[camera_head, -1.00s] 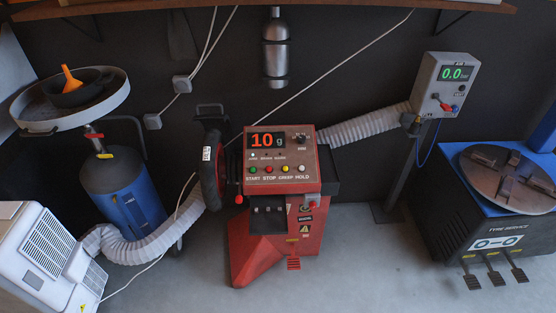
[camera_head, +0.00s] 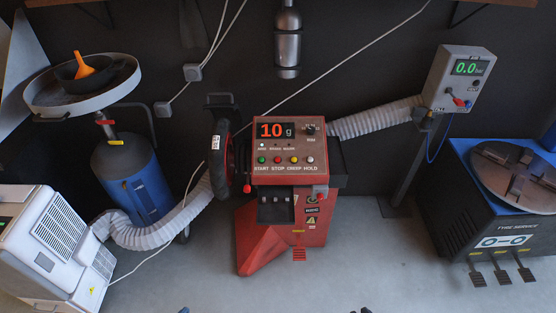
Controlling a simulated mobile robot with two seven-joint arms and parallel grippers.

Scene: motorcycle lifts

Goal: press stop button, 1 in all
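The red wheel balancer (camera_head: 290,147) stands in the middle with a sloping control panel. Its stop button (camera_head: 278,160) is a small red round button above the word STOP, second from the left in a row. The green start button (camera_head: 262,160) is to its left, and the yellow creep button (camera_head: 294,160) and whitish hold button (camera_head: 310,160) are to its right. Small dark tips, apparently of my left gripper (camera_head: 184,310) and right gripper (camera_head: 360,310), just show at the bottom edge, well apart from the panel. The rest of both is out of frame.
A wheel (camera_head: 222,155) is on the balancer's left side. A blue oil drainer (camera_head: 135,180) and white unit (camera_head: 50,235) stand left. A grey gauge box (camera_head: 460,80) and blue-black tyre machine (camera_head: 490,215) stand right. The floor in front of the balancer is clear.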

